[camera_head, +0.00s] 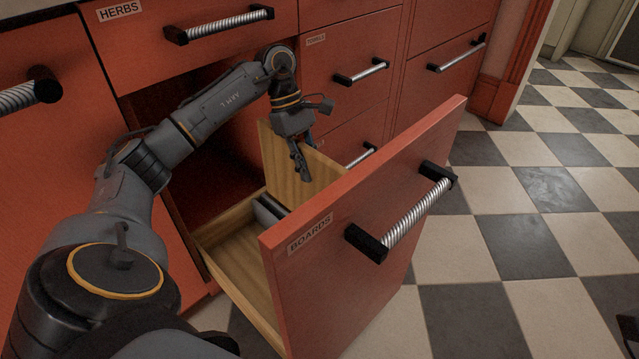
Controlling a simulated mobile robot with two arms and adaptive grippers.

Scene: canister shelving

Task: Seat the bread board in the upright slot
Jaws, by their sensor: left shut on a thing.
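The bread board (280,159) is a pale wooden panel standing on edge in the open drawer marked BOARDS (252,279). It rises above the drawer's sides, and its lower right part is hidden behind the drawer front. My left gripper (305,177) is shut on the board near its upper edge, with its fingers pointing down. A grey upright divider (268,210) shows inside the drawer beside the board. I cannot tell from this view whether the board's lower edge is in the slot.
The red drawer front (365,215) with its ribbed handle (415,217) stands out from the cabinet. A drawer marked HERBS (150,35) is closed above the dark opening. The near part of the drawer floor looks bare. Checkered floor (545,210) lies clear at right.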

